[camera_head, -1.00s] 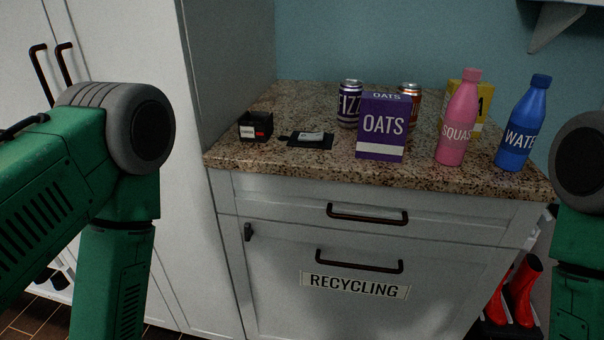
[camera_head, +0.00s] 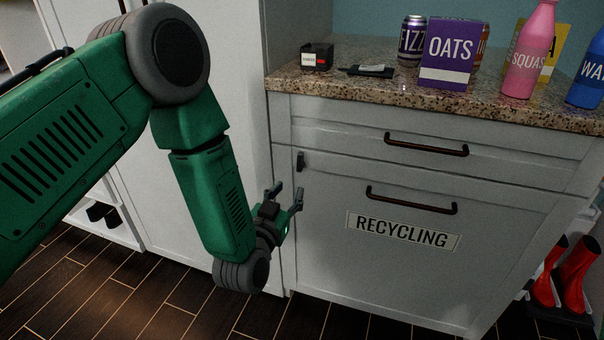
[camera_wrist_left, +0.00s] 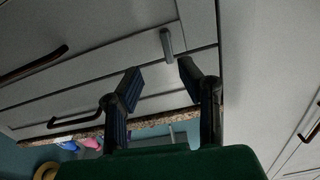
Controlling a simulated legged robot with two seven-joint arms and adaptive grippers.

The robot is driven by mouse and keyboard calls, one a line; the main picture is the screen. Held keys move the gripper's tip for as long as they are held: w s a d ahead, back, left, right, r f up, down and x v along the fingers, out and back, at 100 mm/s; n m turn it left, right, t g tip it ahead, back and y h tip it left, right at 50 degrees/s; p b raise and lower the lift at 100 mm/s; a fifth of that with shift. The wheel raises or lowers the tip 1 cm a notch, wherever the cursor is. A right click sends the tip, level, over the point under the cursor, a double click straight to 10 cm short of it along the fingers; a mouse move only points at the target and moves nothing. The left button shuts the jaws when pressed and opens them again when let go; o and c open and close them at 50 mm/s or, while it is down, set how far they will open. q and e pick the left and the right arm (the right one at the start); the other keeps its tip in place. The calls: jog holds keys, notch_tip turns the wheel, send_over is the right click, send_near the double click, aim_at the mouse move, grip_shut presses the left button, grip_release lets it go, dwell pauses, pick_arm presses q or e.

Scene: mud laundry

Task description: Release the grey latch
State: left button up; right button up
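The small grey latch (camera_head: 300,161) is on the left edge of the white recycling cabinet (camera_head: 350,262), just below the top drawer. It looks upright, along the door's edge. My left gripper (camera_head: 287,192) is open and empty in front of the cabinet's left edge, a little below the latch in the head view. In the left wrist view the latch (camera_wrist_left: 166,43) shows beyond the two spread fingertips (camera_wrist_left: 160,70), roughly between them and apart from them. My right gripper is not in view.
The recycling door has a dark handle (camera_head: 411,203); the drawer above has another (camera_head: 426,145). A granite counter (camera_head: 290,80) holds an oats box (camera_head: 448,52), cans, bottles and a small black box (camera_head: 317,57). Red boots (camera_head: 575,270) stand at right. A tall white cabinet adjoins at left.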

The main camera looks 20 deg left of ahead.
aim_at(298, 169)
pick_arm(q)
jog(key=w+b, duration=0.1)
jog(key=w, duration=0.5)
jog(key=w+a+b, duration=0.1)
jog(key=w, duration=0.2)
jog(key=shift+w+f+b, duration=0.25)
jog(key=shift+w+b, duration=0.05)
jog(key=shift+b, duration=0.05)
jog(key=shift+w+d+r, duration=0.15)
jog(key=shift+w+d, duration=0.35)
jog(key=shift+a, duration=0.4)
grip_shut()
